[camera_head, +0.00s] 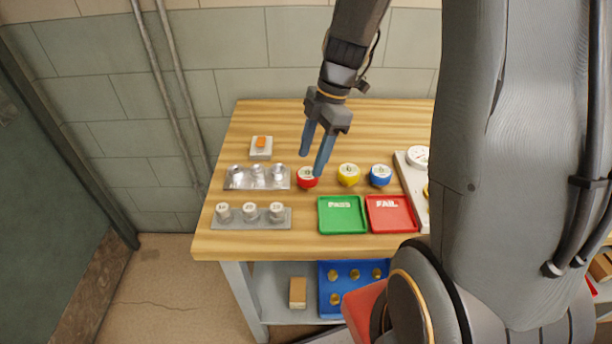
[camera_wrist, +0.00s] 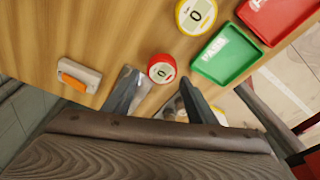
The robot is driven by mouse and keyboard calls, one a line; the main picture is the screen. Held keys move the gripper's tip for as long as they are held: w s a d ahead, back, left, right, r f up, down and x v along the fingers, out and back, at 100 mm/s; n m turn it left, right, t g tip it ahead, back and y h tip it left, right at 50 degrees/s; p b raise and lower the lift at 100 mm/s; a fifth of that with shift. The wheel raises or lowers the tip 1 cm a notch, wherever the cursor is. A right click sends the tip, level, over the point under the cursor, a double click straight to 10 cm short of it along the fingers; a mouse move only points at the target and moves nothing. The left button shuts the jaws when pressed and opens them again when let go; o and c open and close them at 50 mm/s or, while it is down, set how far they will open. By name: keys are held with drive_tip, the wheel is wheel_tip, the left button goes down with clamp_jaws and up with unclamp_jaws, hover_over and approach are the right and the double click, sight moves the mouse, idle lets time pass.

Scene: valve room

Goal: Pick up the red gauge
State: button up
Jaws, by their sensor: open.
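The red gauge (camera_head: 307,177) is a small round piece with a white face, standing on the wooden table just right of a metal rack. My gripper (camera_head: 312,163) is open and empty, with two blue-grey fingers pointing down above and near the gauge. In the wrist view the red gauge (camera_wrist: 162,69) shows just beyond and between the fingertips of my gripper (camera_wrist: 158,80). It appears apart from both fingers. A yellow gauge (camera_head: 348,174) and a blue gauge (camera_head: 381,175) stand in a row to its right.
A green PASS tray (camera_head: 342,226) and a red FAIL tray (camera_head: 391,226) lie in front. An orange-topped switch block (camera_head: 261,153) stands behind. The table's back is clear.

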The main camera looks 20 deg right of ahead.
sight(308, 173)
drive_tip(key=x, duration=0.1)
drive_tip(key=p+x, duration=0.2)
drive_tip(key=x, duration=0.1)
drive_tip(key=shift+s+f, duration=0.15)
drive_tip(key=shift+s, duration=0.1)
drive_tip(key=shift+a+f, duration=0.1)
drive_tip(key=shift+f, duration=0.5)
drive_tip(key=shift+w, duration=0.1)
drive_tip(key=c, duration=1)
drive_tip(key=shift+r, duration=0.15)
